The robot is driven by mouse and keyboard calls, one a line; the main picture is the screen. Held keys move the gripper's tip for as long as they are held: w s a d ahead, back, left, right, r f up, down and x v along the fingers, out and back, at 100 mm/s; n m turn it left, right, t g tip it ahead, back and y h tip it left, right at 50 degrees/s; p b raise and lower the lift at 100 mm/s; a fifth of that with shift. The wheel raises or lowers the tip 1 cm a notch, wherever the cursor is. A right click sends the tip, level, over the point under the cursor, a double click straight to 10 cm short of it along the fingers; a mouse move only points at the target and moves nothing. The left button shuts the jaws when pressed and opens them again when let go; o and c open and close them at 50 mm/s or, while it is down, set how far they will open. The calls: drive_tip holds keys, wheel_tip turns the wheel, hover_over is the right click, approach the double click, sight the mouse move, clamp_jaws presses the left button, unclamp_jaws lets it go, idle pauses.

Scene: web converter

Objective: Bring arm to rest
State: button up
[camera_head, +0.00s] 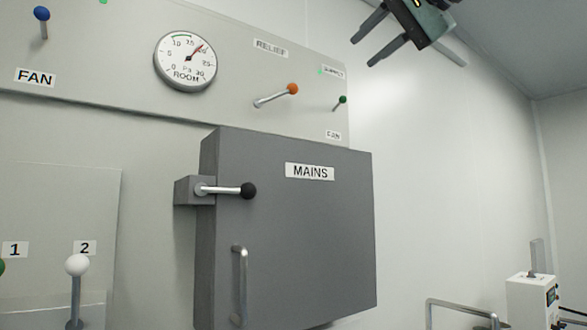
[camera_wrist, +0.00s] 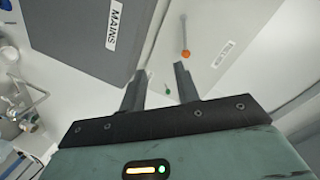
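My gripper (camera_head: 372,47) is raised at the top of the head view, to the right of the wall panel and above the grey MAINS box. Its two dark fingers are apart with nothing between them, and they touch nothing that I can see. In the wrist view the open fingers (camera_wrist: 158,84) point toward the panel, with the green-tipped lever beyond them. Most of my arm is outside the head view.
The grey MAINS box (camera_head: 300,240) has a black-knobbed lever (camera_head: 225,190) and a bar handle. Above it are an orange-knobbed lever (camera_head: 275,96), a small green-knobbed lever (camera_head: 340,102) and a ROOM gauge (camera_head: 186,62). The wall right of the box is clear.

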drive_tip(key=a+f+n+g+h+b, duration=0.1)
drive_tip(key=a+f+n+g, duration=0.25)
drive_tip(key=f, duration=1.35)
drive_tip(key=a+f+n+g+h+b, duration=0.15)
drive_tip(key=a+f+g, duration=0.3)
drive_tip(key=f, duration=1.25)
drive_tip(key=s+d+f+n+g+h, duration=0.1)
drive_tip(key=s+d+f+n, duration=0.1)
drive_tip(key=s+f, duration=0.5)
drive_tip(key=s+d+f+n+g+h, duration=0.2)
drive_tip(key=s+f, duration=0.5)
drive_tip(key=f, duration=0.7)
drive_tip(key=s+d+f+n+g+h+b, duration=0.1)
drive_tip(key=s+d+f, duration=0.4)
drive_tip(key=f, duration=0.6)
drive_tip(key=shift+s+d+f+n+g+h, duration=0.25)
drive_tip(key=shift+s+n+g+h, duration=0.45)
drive_tip(key=shift+s+n, duration=0.4)
drive_tip(key=shift+w, duration=0.2)
